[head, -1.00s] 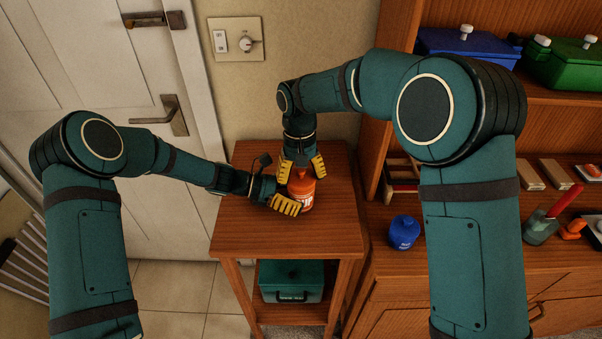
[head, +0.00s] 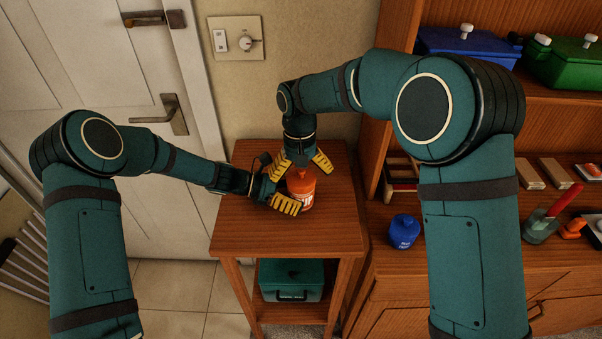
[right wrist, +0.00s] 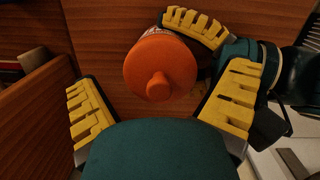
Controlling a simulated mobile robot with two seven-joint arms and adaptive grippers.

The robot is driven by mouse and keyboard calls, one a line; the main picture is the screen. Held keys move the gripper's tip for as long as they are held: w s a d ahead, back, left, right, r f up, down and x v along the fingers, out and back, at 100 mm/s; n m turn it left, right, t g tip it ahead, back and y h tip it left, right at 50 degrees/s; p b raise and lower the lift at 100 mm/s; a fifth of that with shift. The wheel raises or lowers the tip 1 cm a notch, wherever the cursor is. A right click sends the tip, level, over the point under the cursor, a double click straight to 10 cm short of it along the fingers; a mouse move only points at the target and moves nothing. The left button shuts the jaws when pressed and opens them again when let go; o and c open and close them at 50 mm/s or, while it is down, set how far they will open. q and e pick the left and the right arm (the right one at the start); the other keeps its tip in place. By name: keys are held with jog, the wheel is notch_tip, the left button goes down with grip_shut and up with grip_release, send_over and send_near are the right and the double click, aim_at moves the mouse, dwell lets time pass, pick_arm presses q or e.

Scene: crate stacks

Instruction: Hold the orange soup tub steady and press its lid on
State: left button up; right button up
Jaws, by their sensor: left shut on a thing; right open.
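The orange soup tub (head: 306,202) stands upright on the small wooden table, with a pale label on its side. Its orange lid (right wrist: 158,66) with a round knob sits on top; any gap at its rim is too small to tell. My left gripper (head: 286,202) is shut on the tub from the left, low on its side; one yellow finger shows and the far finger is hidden. My right gripper (head: 300,164) points down just above the lid, open, with its fingers spread on either side and apart from the knob.
The small table (head: 240,228) is otherwise clear, with a green box (head: 291,280) on its lower shelf. A blue jar (head: 403,232) stands on the cabinet to the right, with several smaller items beyond it. A wall and a door lie behind the table.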

jog(key=shift+r, duration=0.15)
jog(key=shift+r, duration=2.9)
pick_arm(q)
jog(key=o, duration=0.9)
jog(key=shift+a, duration=0.1)
